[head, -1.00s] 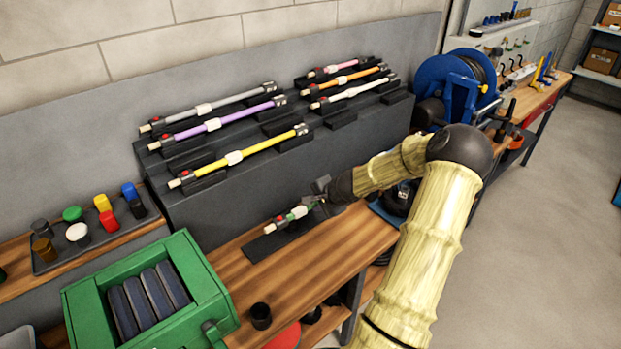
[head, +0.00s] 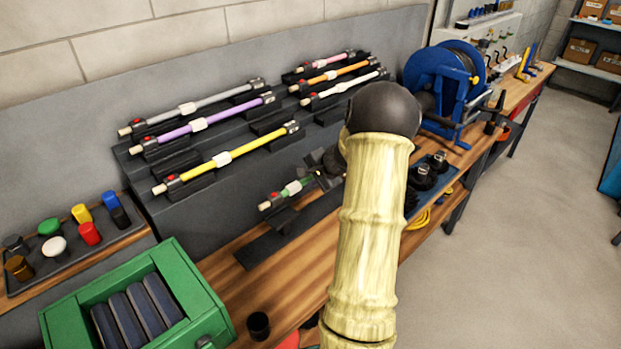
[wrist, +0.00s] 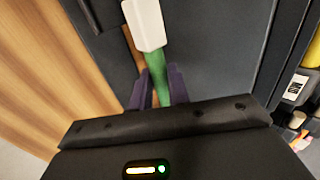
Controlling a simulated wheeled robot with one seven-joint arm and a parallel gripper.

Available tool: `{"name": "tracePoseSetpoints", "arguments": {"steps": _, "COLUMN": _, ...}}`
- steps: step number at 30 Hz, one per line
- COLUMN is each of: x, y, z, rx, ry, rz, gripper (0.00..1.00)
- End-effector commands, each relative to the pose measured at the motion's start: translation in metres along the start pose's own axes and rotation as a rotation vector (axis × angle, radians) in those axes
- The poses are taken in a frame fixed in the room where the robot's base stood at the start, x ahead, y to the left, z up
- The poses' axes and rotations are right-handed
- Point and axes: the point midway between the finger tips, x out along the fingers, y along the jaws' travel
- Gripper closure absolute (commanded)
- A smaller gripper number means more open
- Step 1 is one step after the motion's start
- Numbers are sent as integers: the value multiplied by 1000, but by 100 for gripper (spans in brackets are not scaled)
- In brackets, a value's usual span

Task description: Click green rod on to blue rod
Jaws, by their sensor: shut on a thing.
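A green rod (head: 292,188) with a white collar and a red button near its pale tip is in my gripper (head: 322,170), which also shows in the wrist view (wrist: 158,88). The two dark fingers are shut on the green shaft (wrist: 160,72), below the white collar (wrist: 145,24). The rod appears raised above a dark strip (head: 262,249) on the bench. My arm and gripper hide its right end in the head view. I cannot make out a blue rod in either view.
Grey, purple, yellow, pink, orange and white rods lie on a stepped dark rack (head: 225,190) behind. A green box (head: 190,262) and a cap tray (head: 110,245) stand left. A blue reel (head: 440,80) stands right. A black cup (head: 258,326) sits at the front.

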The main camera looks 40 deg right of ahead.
Motion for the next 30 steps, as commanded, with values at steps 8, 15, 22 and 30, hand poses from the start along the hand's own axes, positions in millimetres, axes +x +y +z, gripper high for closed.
{"name": "tracePoseSetpoints", "arguments": {"steps": 8, "x": 11, "y": 10, "z": -1, "rx": 1, "ry": -1, "rz": 0, "gripper": 100}}
{"name": "tracePoseSetpoints", "arguments": {"steps": 15, "x": 26, "y": 23, "z": -4, "rx": 3, "ry": 1, "rz": 0, "gripper": 100}}
{"name": "tracePoseSetpoints", "arguments": {"steps": 22, "x": 40, "y": 35, "z": -6, "rx": 5, "ry": 2, "rz": 0, "gripper": 100}}
{"name": "tracePoseSetpoints", "arguments": {"steps": 30, "x": 49, "y": 43, "z": -7, "rx": 3, "ry": 3, "rz": 0, "gripper": 100}}
